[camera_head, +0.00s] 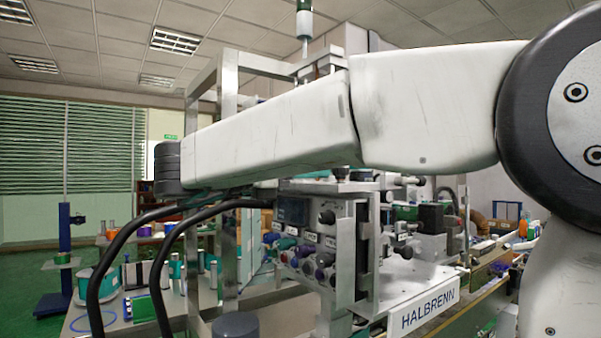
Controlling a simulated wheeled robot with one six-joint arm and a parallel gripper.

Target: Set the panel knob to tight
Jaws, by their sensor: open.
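A grey control panel (338,245) stands at the middle of the head view, below my arm. A dark display (292,211) sits at its upper left, with a black round knob (327,217) to the right of it. Below are several purple and teal knobs or buttons (304,252) and small white labels. The lettering is too small to read, so I cannot tell which control has a tight setting or where any knob points. My arm crosses in front and above. My gripper is not in the picture, so its place relative to the panel is hidden.
A machine with a white HALBRENN plate (430,303) and a conveyor (480,285) extends to the right. A metal frame (228,120) rises behind my arm. A table (130,318) at the left holds green spools. Black hoses hang in front. Green floor is open at far left.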

